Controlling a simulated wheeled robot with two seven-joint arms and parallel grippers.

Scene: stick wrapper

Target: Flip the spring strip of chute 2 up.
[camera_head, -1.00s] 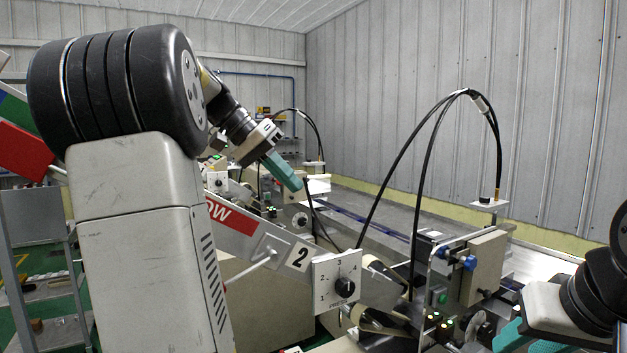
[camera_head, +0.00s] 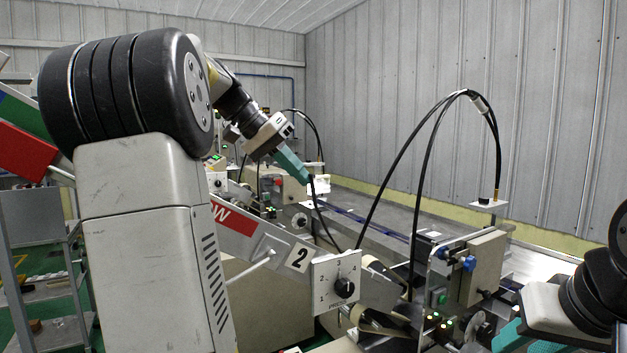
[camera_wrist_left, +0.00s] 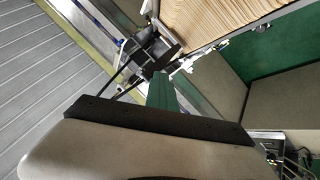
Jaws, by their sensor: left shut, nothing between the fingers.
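Chute 2 shows in the head view as a sloping grey channel with a "2" label (camera_head: 300,257) and a white dial plate (camera_head: 325,290) with a black knob. A thin dark curved strip (camera_head: 319,215), which looks like its spring strip, rises from behind the plate to my left fingertips. My left gripper (camera_head: 306,180), with teal fingers, is shut above the chute, its tip at or touching the strip's upper end. In the left wrist view the teal fingers (camera_wrist_left: 163,95) point toward dark thin parts beside a row of wooden sticks (camera_wrist_left: 220,18). My right gripper (camera_head: 508,337) shows only partly at the lower right.
Black cables (camera_head: 425,150) arch over the machine right of the chute. A beige unit with blue knobs (camera_head: 480,265) stands there. A conveyor bed (camera_head: 375,205) runs behind. My left arm covers much of the left side.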

